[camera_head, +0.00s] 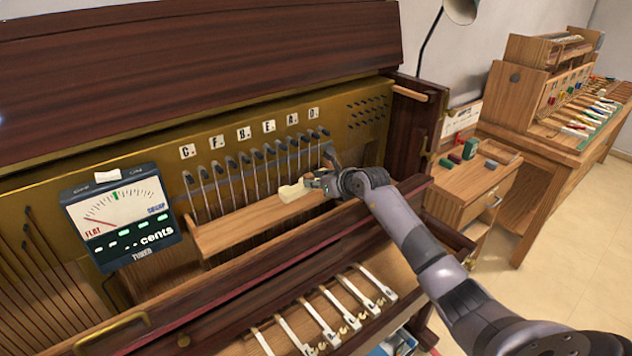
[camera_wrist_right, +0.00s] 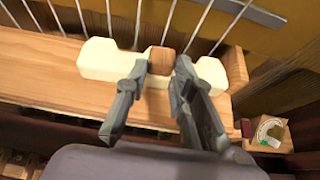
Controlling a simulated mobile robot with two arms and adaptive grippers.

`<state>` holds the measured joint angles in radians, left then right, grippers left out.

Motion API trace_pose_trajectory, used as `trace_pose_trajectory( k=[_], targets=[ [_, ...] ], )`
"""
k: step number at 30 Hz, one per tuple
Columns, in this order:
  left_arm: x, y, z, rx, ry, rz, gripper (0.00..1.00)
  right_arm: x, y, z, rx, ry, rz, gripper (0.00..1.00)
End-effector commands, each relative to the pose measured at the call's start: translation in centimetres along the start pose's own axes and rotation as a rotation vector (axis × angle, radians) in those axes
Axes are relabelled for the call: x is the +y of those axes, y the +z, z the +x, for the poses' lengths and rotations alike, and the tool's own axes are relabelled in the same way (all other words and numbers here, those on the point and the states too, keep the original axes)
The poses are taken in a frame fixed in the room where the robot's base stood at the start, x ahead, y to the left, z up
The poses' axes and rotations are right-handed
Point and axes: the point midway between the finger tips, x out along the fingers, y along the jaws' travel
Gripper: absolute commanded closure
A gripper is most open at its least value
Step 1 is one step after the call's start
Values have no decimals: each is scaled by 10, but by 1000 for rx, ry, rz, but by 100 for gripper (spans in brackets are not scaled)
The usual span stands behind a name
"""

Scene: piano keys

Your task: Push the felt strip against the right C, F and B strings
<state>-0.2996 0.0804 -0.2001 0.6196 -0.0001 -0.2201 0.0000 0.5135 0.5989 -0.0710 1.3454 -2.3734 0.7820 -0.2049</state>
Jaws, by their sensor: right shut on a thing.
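The felt strip (camera_head: 293,192) is a cream bar with a wooden block in its middle; it also shows in the wrist view (camera_wrist_right: 103,60). My right gripper (camera_head: 318,182) is shut on the wooden block (camera_wrist_right: 161,61), with cream parts showing on both sides of the fingers. The strip is at the right part of the wooden rail, in front of the lower strings (camera_head: 244,180). I cannot tell whether it touches them. The C (camera_head: 187,151), F (camera_head: 216,142) and B (camera_head: 244,133) labels are left of the strip, above paired strings. My left gripper is not in view.
A tuner meter (camera_head: 120,215) stands at the left, its needle towards the flat side. The wooden rail (camera_head: 235,228) runs below the strings and is bare left of the strip. Several white keys (camera_head: 325,320) lie below. A side cabinet (camera_head: 470,185) stands at the right.

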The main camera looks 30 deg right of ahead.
Motion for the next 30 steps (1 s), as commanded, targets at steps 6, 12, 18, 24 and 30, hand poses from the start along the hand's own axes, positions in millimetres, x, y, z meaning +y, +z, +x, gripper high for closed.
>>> trace_pose_trajectory(
  k=[6, 12, 18, 24, 30],
  targets=[
    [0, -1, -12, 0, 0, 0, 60, 0, 14, -7, -2, 0, -1, 95],
    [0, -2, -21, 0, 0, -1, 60, 0, 24, -12, -2, 0, 0, 95],
    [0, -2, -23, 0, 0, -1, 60, 0, 27, -14, -2, 0, 0, 95],
    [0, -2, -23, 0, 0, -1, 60, 0, 27, -14, -2, 0, 0, 95],
    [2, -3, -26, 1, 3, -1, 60, 2, 27, -17, -3, 3, 1, 95]
  ],
)
